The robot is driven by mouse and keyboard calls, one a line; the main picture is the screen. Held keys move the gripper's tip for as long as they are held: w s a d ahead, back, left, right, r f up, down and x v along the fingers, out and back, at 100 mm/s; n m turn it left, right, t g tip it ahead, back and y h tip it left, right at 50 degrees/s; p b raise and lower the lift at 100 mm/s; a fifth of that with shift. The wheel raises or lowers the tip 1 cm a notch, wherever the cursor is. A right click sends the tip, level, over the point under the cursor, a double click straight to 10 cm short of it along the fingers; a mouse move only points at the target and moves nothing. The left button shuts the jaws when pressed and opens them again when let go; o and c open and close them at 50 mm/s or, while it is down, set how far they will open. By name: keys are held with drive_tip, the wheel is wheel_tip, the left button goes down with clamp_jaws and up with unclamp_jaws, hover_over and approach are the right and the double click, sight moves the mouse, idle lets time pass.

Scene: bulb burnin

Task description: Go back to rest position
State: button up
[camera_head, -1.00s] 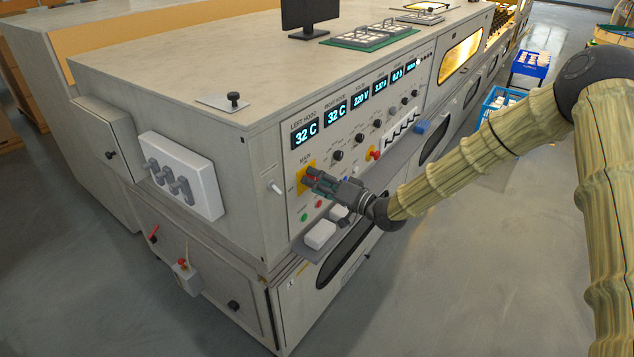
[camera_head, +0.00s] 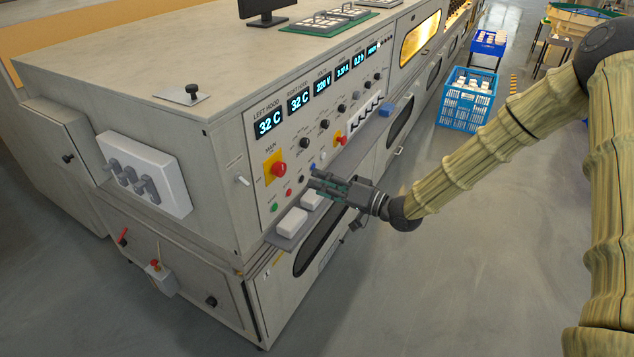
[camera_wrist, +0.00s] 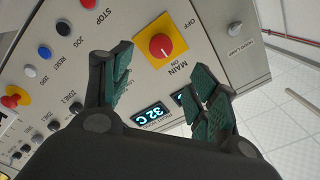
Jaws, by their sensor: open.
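My gripper (camera_head: 322,186) is open and empty in front of the machine's control panel (camera_head: 262,203), above the small shelf. In the wrist view my gripper (camera_wrist: 165,85) shows its two green-padded fingers spread apart, with nothing between them. The red MAIN knob (camera_head: 279,168) on its yellow plate is now clear of the fingers in the head view. In the wrist view the MAIN knob (camera_wrist: 160,46) lies beyond the fingers, its plate marked OFF and ON.
A shelf (camera_head: 286,241) with white boxes (camera_head: 291,222) juts out below the panel. A switch box (camera_head: 147,173) is on the machine's left side. The floor at lower right is open.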

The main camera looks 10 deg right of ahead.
idle(0.3)
drive_tip(key=s+d+f+m+g+h, duration=0.15)
drive_tip(key=s+f+h, duration=0.25)
drive_tip(key=s+f, duration=0.6)
drive_tip(key=s+f+m+g+h, duration=0.1)
drive_tip(key=s+f+g+h, duration=0.15)
drive_tip(key=s+f, duration=0.75)
drive_tip(key=s+d+f+g+h, duration=0.2)
drive_tip(key=s+d+f, duration=0.1)
drive_tip(key=s, duration=0.5)
drive_tip(key=s+d+f+n+g+h, duration=0.1)
drive_tip(key=s+d+f+g+h, duration=0.1)
drive_tip(key=s+f, duration=0.4)
drive_tip(key=s+d+f+g+h, duration=0.2)
drive_tip(key=s+d+f+h, duration=0.2)
drive_tip(key=s, duration=0.6)
drive_tip(key=shift+s+d+f+n+g, duration=0.35)
drive_tip(key=shift+d+f, duration=0.15)
drive_tip(key=shift+d, duration=0.6)
